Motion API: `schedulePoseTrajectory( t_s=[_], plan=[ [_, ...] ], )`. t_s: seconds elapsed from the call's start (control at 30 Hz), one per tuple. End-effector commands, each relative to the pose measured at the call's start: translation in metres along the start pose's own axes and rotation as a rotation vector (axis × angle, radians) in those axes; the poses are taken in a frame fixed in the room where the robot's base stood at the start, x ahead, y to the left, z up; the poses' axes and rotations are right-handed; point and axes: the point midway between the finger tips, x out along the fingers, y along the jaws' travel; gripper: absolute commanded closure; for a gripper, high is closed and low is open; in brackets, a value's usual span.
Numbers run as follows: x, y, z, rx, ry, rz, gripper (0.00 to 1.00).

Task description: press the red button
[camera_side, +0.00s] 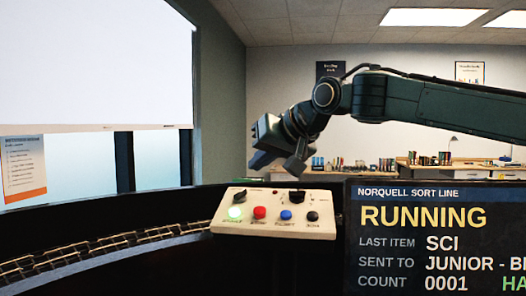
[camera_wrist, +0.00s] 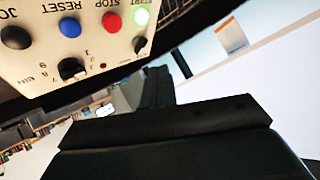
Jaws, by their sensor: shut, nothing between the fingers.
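The red button (camera_side: 260,212) is on a cream control box (camera_side: 228,228), between a lit green button (camera_side: 235,213) and a blue button (camera_side: 286,215). A black button (camera_side: 312,216) is at the right end of the row. In the wrist view the red button (camera_wrist: 112,22) is labelled STOP, near the top edge, beside the lit green button (camera_wrist: 141,16). My gripper (camera_side: 258,166) is shut and empty, above and behind the box, apart from it. In the wrist view my gripper's dark fingers (camera_wrist: 165,85) fill the lower middle.
A black knob (camera_side: 296,196) and a small dark knob (camera_side: 241,194) stand on the box behind the buttons. A display (camera_side: 430,240) reading RUNNING is at the right. A roller track (camera_side: 110,246) curves along the left. The air above the buttons is clear.

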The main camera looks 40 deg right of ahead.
Motion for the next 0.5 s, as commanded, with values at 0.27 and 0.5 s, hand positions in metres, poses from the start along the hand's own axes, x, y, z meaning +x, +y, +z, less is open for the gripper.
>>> schedulePoseTrajectory(
  t_s=[0.27, 0.5],
  plan=[
    [0.015, 0.012, 0.011, 0.000, -0.002, 0.002, 1.00],
    [0.033, 0.025, 0.025, 0.000, -0.002, 0.002, 1.00]
  ],
)
